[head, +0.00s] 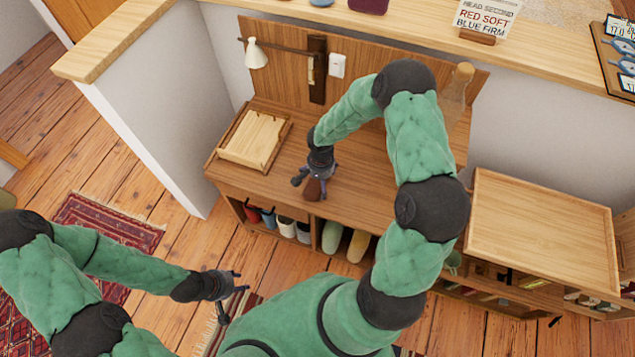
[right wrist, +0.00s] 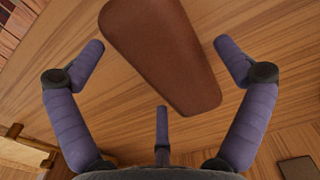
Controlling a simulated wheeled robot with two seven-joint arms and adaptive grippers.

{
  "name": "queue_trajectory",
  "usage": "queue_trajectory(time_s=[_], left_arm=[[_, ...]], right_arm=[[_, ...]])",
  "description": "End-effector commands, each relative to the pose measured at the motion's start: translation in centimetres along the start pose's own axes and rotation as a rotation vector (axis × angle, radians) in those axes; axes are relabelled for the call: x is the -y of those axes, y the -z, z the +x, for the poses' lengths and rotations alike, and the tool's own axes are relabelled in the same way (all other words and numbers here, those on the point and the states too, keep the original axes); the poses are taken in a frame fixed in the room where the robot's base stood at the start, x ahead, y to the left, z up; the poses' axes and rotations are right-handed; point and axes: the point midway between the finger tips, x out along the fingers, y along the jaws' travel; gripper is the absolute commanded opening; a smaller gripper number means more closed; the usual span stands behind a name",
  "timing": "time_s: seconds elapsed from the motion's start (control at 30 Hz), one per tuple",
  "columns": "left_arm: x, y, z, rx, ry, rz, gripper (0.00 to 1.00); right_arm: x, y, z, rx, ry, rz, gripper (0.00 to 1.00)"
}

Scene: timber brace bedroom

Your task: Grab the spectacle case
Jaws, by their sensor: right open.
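The brown spectacle case (right wrist: 160,52) lies on the wooden bench top in the right wrist view, long and rounded at its near end. In the head view a small part of the case (head: 312,190) shows at the bench's front edge, partly hidden by my gripper. My right gripper (head: 313,178) is above the case; in the right wrist view its open fingers (right wrist: 160,65) stand either side of it, apart from it. My left gripper (head: 236,290) hangs over the floor at the lower left, away from the bench; its jaw state is too small to tell.
A glass bottle (head: 457,85) stands at the back right, behind my right arm. A white lamp (head: 255,54) hangs from the back panel. Shelves under the bench hold cups and slippers.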

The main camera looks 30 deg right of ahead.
Motion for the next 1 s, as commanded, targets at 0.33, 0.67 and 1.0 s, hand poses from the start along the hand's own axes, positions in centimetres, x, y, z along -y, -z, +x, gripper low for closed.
queue_trajectory(time_s=[0.33,0.67,1.0], left_arm=[[0.08,0.01,0.24,0.0,0.0,0.0,0.4],[0.09,0.02,0.24,0.0,0.0,0.0,0.4],[-0.04,0.0,-0.11,0.0,0.0,0.0,0.4]], right_arm=[[0.03,0.06,0.71,-0.002,0.001,0.0,0.86],[0.02,0.04,0.72,-0.001,0.001,0.0,0.47],[0.02,0.06,-0.01,-0.002,0.001,0.0,0.47]])
